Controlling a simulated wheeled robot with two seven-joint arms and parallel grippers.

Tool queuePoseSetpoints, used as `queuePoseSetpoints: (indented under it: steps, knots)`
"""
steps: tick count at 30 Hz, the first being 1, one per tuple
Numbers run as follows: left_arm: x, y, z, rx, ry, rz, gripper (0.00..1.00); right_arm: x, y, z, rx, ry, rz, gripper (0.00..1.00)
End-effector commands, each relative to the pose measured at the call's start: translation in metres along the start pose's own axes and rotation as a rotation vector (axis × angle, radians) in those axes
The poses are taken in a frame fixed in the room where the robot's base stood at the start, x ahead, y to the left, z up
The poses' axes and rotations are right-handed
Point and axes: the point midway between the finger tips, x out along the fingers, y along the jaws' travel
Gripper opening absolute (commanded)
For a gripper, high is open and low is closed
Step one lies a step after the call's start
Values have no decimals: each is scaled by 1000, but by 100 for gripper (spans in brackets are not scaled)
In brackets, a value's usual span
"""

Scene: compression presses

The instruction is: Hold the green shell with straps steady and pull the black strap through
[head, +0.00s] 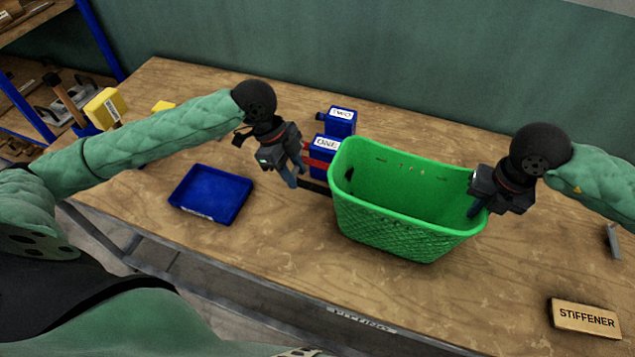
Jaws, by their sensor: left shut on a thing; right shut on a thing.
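The green shell (405,232), a basket-like tub with a patterned wall, stands upright on the table. My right gripper (478,208) is shut on its right rim. A short black strap (317,187) shows at the shell's left side and runs toward my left gripper (291,179). The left gripper is shut just left of the shell, apparently on this strap; its fingers hide the exact grip. Small dark marks and holes show on the shell's inner back wall. The strap's path inside the shell cannot be made out.
Blue boxes marked ONE (324,163) and TWO (341,121) stand behind the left gripper, with red pieces beside ONE. An empty blue tray (211,194) lies at left. A STIFFENER block (585,319) lies at front right. The front middle of the wooden table (290,270) is clear.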

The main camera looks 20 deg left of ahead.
Motion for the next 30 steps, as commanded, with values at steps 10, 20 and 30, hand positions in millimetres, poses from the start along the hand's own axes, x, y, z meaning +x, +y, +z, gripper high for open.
queuePoseSetpoints:
  steps: [10,20,30]
  knots:
    - [-3,0,9,-1,-2,1,5,0,0,0,1,0,-1,0]
    - [-6,0,16,-1,-1,0,5,0,0,0,1,0,-1,0]
    - [-8,0,19,0,-1,0,58,0,0,0,1,0,-1,0]
